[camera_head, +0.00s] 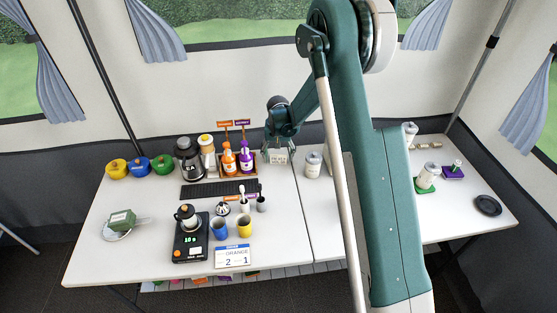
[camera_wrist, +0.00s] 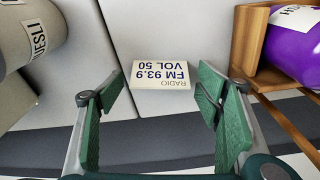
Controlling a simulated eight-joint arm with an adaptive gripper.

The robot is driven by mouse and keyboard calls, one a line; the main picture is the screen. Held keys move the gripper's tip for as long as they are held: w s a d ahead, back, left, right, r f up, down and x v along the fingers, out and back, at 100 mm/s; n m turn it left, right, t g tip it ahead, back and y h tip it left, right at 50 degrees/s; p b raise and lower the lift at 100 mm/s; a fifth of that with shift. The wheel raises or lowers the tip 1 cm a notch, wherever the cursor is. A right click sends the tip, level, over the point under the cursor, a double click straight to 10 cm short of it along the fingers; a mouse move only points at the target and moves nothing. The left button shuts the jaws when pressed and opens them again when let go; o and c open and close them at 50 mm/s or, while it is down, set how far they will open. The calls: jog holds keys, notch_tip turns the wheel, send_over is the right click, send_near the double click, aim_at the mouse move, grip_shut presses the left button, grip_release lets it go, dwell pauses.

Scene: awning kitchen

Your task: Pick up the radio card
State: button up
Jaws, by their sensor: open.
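The radio card (camera_wrist: 160,74) is a small cream card reading "RADIO FM 93.9 VOL 50", upside down in the wrist view. It stands on the white table near the back edge. In the head view the card (camera_head: 278,157) shows just below my gripper (camera_head: 279,150). In the wrist view my gripper (camera_wrist: 160,92) is open, with one green finger pad on each side of the card's line. The card lies centred just beyond the fingertips, with space to both sides. I cannot tell how deep it sits between the pads.
An orange bottle (camera_head: 229,160) and a purple bottle (camera_head: 246,157) stand in a wooden rack (camera_wrist: 250,40) close beside the card. A muesli jar (camera_head: 313,165) stands on the other side. A coffee press (camera_head: 187,160), cups and a scale (camera_head: 190,239) fill the left table.

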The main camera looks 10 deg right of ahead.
jog(key=shift+c, duration=0.4)
jog(key=c, duration=0.7)
jog(key=shift+r, duration=0.1)
jog(key=shift+r+p, duration=0.55)
jog(key=shift+r, duration=4.4)
